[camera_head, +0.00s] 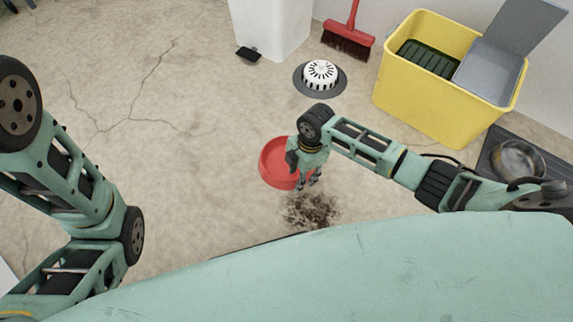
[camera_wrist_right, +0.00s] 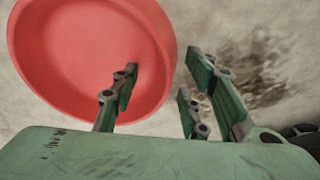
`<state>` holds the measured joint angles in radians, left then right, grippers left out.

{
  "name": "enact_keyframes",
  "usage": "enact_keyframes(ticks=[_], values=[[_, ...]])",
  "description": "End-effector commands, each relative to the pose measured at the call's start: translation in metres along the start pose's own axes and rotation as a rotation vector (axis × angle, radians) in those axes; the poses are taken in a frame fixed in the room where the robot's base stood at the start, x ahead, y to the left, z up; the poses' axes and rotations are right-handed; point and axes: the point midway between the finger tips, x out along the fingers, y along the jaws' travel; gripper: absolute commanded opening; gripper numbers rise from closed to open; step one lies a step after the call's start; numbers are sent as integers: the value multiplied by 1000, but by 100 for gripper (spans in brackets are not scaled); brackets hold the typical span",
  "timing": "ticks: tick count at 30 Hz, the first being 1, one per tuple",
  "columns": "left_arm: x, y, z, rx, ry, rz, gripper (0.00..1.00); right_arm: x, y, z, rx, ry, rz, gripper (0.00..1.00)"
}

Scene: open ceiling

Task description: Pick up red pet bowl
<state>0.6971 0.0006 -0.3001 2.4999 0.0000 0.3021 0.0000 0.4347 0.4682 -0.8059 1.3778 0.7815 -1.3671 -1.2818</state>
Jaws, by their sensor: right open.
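The red pet bowl (camera_head: 272,163) stands upright on the floor near the middle of the head view, its right side partly hidden by my right wrist. In the right wrist view the bowl (camera_wrist_right: 85,50) fills the upper left and looks empty. My right gripper (camera_head: 308,182) is over the bowl's right edge. In the right wrist view the right gripper (camera_wrist_right: 165,85) is open, with one finger over the inside of the bowl and the other fingers outside its rim. I cannot tell whether any finger touches it. My left arm shows at the left, but its gripper is out of view.
A dark dirt patch (camera_head: 312,210) lies on the floor beside the bowl. Behind are a round white-topped device (camera_head: 320,74), a red broom (camera_head: 348,40), a white bin (camera_head: 272,25) and a yellow container (camera_head: 425,105). A metal bowl (camera_head: 518,158) sits at the right. Floor left of the bowl is clear.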

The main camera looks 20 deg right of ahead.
Motion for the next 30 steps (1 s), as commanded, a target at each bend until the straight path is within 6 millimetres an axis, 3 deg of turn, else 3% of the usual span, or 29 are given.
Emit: enact_keyframes(ticks=[7,21,30], values=[[1,0,-1,0,3,1,69,0,0,0,0,0,0,41],[1,0,-1,0,4,1,69,0,0,0,0,0,1,0],[1,0,-1,0,3,1,69,0,1,0,0,1,2,0]])
